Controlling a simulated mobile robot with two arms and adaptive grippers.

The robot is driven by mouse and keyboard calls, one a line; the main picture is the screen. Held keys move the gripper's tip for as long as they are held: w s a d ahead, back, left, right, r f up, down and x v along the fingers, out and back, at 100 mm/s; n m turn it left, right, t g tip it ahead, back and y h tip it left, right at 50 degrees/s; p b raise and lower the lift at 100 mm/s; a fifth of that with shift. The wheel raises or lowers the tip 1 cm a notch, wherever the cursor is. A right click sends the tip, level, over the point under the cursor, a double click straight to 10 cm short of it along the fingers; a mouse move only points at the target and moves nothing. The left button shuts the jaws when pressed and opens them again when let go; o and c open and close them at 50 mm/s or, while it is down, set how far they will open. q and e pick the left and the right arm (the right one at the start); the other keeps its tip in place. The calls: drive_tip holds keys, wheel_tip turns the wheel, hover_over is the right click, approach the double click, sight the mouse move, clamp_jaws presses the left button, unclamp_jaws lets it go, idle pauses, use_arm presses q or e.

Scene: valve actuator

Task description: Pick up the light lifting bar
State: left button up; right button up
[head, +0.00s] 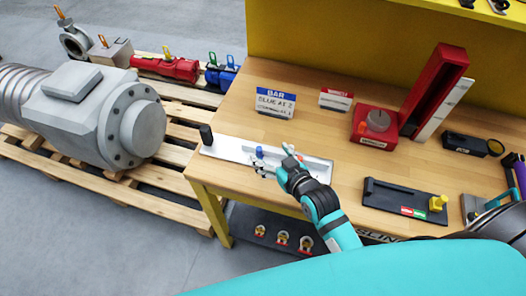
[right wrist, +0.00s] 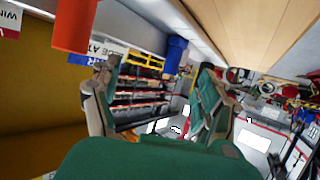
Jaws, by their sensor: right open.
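A pale, flat bar (head: 225,148) lies along the front left of the wooden table; I take it for the light lifting bar. A black upright post (head: 206,134) stands at its left end, and a small blue piece (head: 259,152) sits near its middle. My right gripper (head: 272,164) is over the bar beside the blue piece, its fingers apart, covering part of the bar. In the right wrist view my fingers (right wrist: 158,95) are spread with nothing between them. My left gripper is not visible.
Behind the bar stands a sign reading BAR, BLUE AT 2 (head: 275,102). To the right are a red box with a grey knob (head: 375,125) and a black tool with a yellow knob (head: 400,196). A grey motor (head: 95,115) lies on a pallet at left.

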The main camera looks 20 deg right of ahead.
sight(264, 150)
drive_tip(key=shift+w+a+p, duration=0.15)
drive_tip(key=shift+w+p, duration=0.2)
drive_tip(key=shift+w, duration=0.3)
drive_tip(key=p+x, duration=0.1)
drive_tip(key=x, duration=0.2)
drive_tip(key=shift+w+f, duration=0.2)
drive_tip(key=shift+f, duration=0.05)
drive_tip(key=shift+w+f, duration=0.15)
drive_tip(key=shift+f, duration=0.05)
drive_tip(key=c, duration=1.2)
clamp_jaws()
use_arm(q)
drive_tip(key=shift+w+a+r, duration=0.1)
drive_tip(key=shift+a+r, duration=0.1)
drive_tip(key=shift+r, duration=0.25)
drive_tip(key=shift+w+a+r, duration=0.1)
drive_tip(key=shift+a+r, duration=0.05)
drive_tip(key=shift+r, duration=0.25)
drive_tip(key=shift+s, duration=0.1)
use_arm(e)
drive_tip(key=shift+f, duration=0.1)
